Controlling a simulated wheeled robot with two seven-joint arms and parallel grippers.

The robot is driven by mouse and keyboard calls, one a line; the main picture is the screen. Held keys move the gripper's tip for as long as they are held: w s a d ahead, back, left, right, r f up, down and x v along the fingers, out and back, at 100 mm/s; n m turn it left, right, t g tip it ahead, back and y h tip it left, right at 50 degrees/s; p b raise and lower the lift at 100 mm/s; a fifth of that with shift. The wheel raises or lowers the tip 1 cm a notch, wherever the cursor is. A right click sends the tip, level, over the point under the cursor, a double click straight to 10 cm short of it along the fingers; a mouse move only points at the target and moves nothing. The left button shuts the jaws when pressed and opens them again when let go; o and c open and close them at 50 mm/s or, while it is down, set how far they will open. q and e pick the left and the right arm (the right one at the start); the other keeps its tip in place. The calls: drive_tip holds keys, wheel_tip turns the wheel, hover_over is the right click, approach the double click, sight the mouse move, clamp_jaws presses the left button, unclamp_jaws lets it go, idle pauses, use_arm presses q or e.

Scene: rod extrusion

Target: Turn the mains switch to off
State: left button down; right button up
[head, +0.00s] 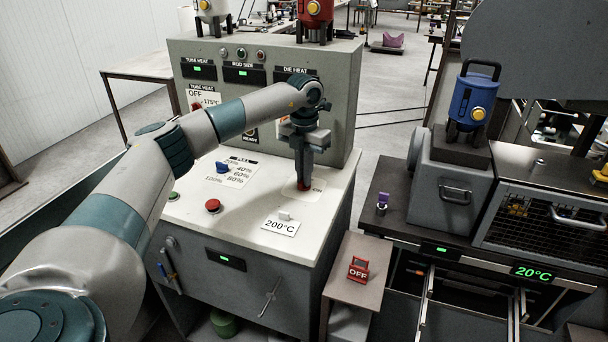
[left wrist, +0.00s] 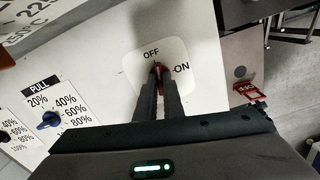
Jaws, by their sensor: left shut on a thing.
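The mains switch is a small red knob (head: 304,187) on a white plate with OFF and ON marks, on the pale top of the grey machine. In the left wrist view the red knob (left wrist: 158,67) shows between the fingertips, with OFF just above it and ON to its right. My left gripper (head: 304,181) points straight down and is shut on the knob. The fingers hide most of the knob, and its visible tip lies towards OFF. My right gripper is not in view.
A blue PULL dial (head: 222,167), a red button (head: 213,205) and a 200°C card (head: 281,226) share the machine top. A red OFF tag (head: 358,270) sits on a small stand to the right. The upright control panel (head: 340,95) rises close behind my gripper.

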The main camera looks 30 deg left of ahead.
use_arm(q)
drive_tip(key=shift+w+r+n, duration=0.1)
drive_tip(key=shift+n, duration=1.2)
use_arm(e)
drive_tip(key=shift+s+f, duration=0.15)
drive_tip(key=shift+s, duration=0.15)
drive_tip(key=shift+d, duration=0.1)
use_arm(q)
drive_tip(key=c, duration=1.9)
unclamp_jaws()
drive_tip(key=shift+o, duration=0.2)
drive_tip(key=shift+r, duration=0.1)
